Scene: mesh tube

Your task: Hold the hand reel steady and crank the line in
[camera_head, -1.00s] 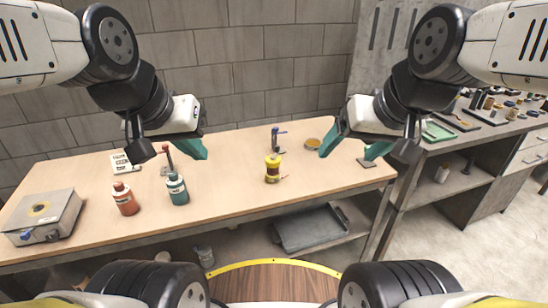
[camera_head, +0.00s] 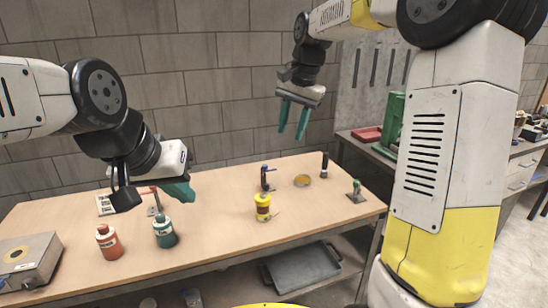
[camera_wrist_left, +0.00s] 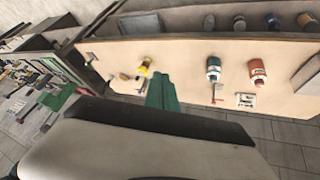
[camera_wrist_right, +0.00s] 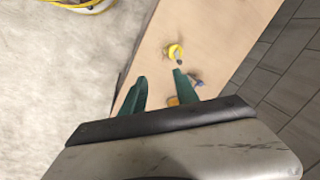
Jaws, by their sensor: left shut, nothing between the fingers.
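The yellow hand reel (camera_head: 263,207) stands on the wooden table (camera_head: 225,222), near its front edge. It also shows in the left wrist view (camera_wrist_left: 144,69) and the right wrist view (camera_wrist_right: 175,51). Its crank is too small to make out. My left gripper (camera_head: 180,191) is shut and empty, above the table to the left of the reel; its green fingers are together in the left wrist view (camera_wrist_left: 162,92). My right gripper (camera_head: 294,118) is open and empty, high above the back of the table, fingers pointing down. Neither gripper touches the reel.
A blue-topped clamp (camera_head: 265,178) stands behind the reel, with an amber dish (camera_head: 303,181) to its right. A red bottle (camera_head: 109,243), a teal bottle (camera_head: 164,231) and a grey box (camera_head: 27,262) stand on the left. Open tabletop lies around the reel.

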